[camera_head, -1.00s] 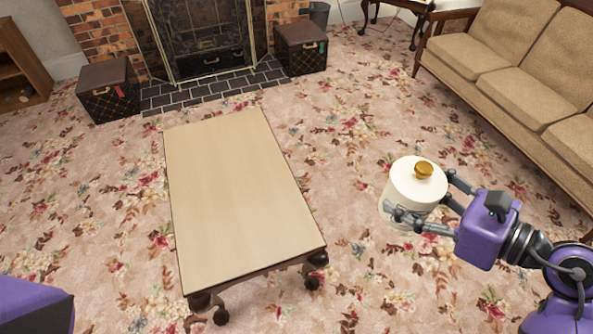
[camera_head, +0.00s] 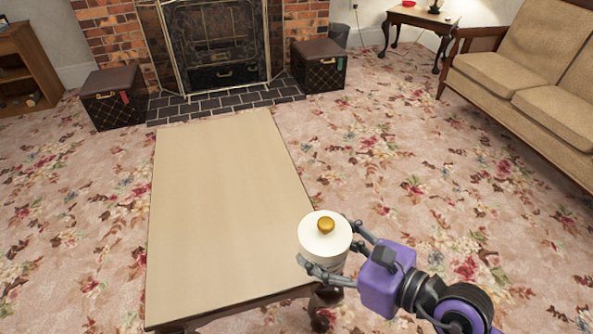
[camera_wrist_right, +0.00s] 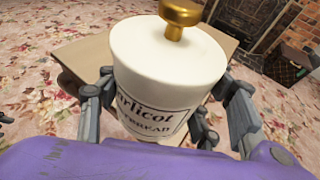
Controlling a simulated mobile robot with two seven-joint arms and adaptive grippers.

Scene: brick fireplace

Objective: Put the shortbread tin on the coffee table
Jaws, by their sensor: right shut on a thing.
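The shortbread tin (camera_head: 322,240) is a white round canister with a gold knob on its lid. My right gripper (camera_head: 337,250) is shut on it, one finger on each side, and the tin is upright. In the head view the tin overlaps the right edge of the coffee table (camera_head: 215,210), near its front right corner. In the right wrist view the tin (camera_wrist_right: 165,75) shows a printed label, with the table (camera_wrist_right: 88,58) behind it. The table has a bare light top and dark legs. My left gripper is out of view.
Two dark patterned boxes (camera_head: 112,97) (camera_head: 318,65) flank the fireplace (camera_head: 212,50) beyond the table. A tan sofa (camera_head: 540,80) stands at the right and a side table (camera_head: 425,17) at the back. The flowered carpet right of the table is clear.

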